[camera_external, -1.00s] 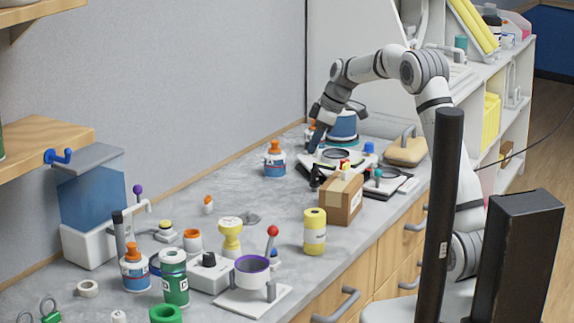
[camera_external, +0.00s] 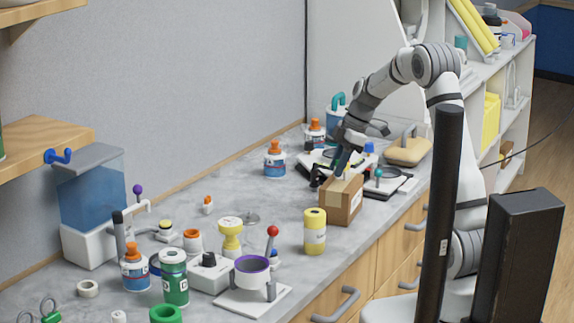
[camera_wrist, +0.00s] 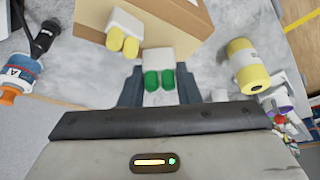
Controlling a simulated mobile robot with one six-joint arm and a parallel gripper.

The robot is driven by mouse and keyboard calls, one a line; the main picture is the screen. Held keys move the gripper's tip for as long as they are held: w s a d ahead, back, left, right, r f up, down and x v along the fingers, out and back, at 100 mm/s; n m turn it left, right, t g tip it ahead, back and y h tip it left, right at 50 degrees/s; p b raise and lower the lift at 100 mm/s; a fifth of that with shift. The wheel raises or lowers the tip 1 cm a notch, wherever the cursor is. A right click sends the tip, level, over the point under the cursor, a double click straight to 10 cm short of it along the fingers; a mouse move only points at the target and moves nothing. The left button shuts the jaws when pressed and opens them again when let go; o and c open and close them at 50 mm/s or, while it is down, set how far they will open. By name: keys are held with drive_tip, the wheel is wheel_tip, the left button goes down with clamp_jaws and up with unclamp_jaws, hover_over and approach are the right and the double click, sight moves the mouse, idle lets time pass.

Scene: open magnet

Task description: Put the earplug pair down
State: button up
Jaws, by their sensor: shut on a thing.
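A green earplug pair (camera_wrist: 159,80) with a white base sits between the two fingers of my gripper (camera_wrist: 159,88) in the wrist view. My gripper is shut on it. In the external view my gripper (camera_external: 342,168) points down just behind and above the cardboard box (camera_external: 342,200); the green pair is too small to make out there. A yellow earplug pair (camera_wrist: 122,40) with a white base shows at the cardboard box (camera_wrist: 185,20) in the wrist view, just beyond the green pair. I cannot tell how far the green pair is above the surface below it.
A yellow cylinder (camera_external: 314,232) stands left of the box and shows in the wrist view (camera_wrist: 247,66). An orange-capped bottle (camera_external: 275,160) stands at the back. A tan handled block (camera_external: 407,150) lies at the right. Bare grey counter (camera_external: 290,205) lies left of the box.

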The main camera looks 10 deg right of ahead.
drive_tip(key=shift+f, duration=0.95)
drive_tip(key=shift+f, duration=0.2)
drive_tip(key=o, duration=0.9)
drive_tip(key=shift+r, duration=0.1)
drive_tip(key=b+v, duration=0.1)
drive_tip(key=v, duration=1.1)
drive_tip(key=shift+s+d+f+m+t+h, duration=0.65)
drive_tip(key=shift+s+d+m, duration=0.8)
drive_tip(key=shift+s+m, duration=2.45)
drive_tip(key=shift+s+d+f+m+t+h, duration=0.35)
drive_tip(key=shift+s+d+f+m+h, duration=1)
drive_tip(key=shift+s, duration=4.3)
drive_tip(key=shift+s+d+f+m+t+h, duration=0.4)
drive_tip(key=shift+s+d+m, duration=1.1)
drive_tip(key=shift+s+m, duration=2.8)
